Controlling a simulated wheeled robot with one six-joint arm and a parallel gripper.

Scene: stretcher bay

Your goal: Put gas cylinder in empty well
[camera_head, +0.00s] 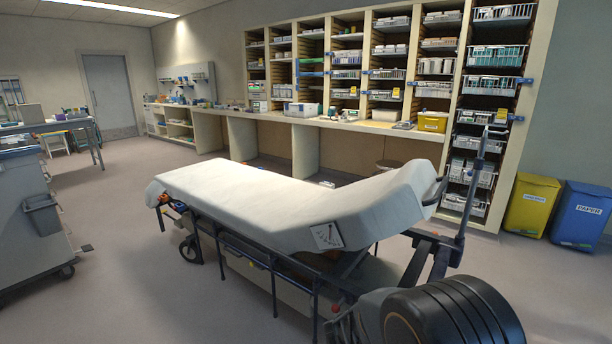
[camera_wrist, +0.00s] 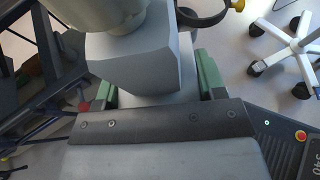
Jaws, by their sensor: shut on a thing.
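In the wrist view my gripper (camera_wrist: 155,88) has a green-sided finger on the left and another on the right. It is shut on a pale grey thing (camera_wrist: 140,58) with a blocky lower part and a rounded upper part, which I take for the gas cylinder. Its far end is cut off by the frame. A dark ring (camera_wrist: 205,20) with a yellow fitting is just beyond it on the right; I cannot tell whether it is the rim of a well. The gripper and held thing are not visible in the head view.
A stretcher (camera_head: 270,195) with a white mattress fills the middle of the head view. A grey cart (camera_head: 25,225) stands at left, yellow (camera_head: 531,203) and blue bins (camera_head: 582,214) at right. A white wheeled star base (camera_wrist: 291,48) is at upper right of the wrist view.

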